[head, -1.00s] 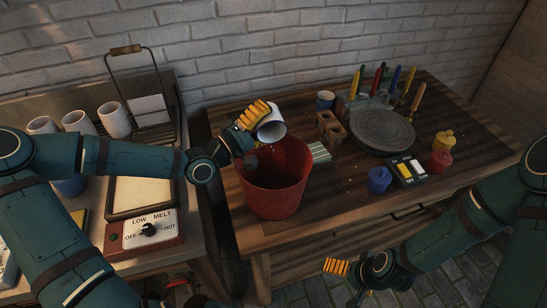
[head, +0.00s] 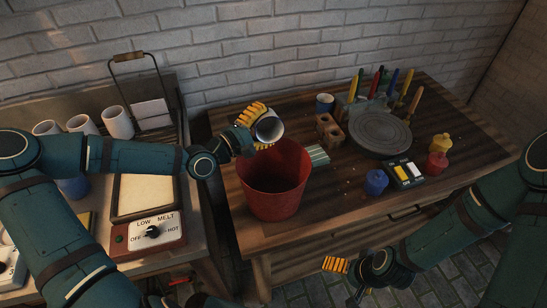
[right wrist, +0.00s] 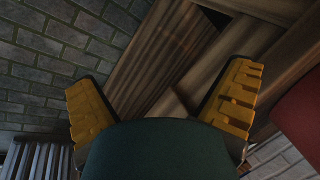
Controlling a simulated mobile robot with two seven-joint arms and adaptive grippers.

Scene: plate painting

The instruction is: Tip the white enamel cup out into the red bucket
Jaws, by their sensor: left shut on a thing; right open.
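The white enamel cup (head: 268,128) is in my left gripper (head: 251,121), whose yellow fingers are shut on it. The cup is tipped, its mouth turned towards the camera and down. It is just over the far rim of the red bucket (head: 273,200). The bucket stands upright near the left edge of the wooden table, and no contents can be made out inside. My right gripper (head: 346,282) is open and empty in front of the table, low down; its spread fingers also show in the right wrist view (right wrist: 163,100).
A striped block (head: 317,155) lies right of the bucket. A grey turntable (head: 380,134), paint jars and a switch box (head: 405,173) stand further right. A hot plate (head: 147,232) and white mugs are on the left.

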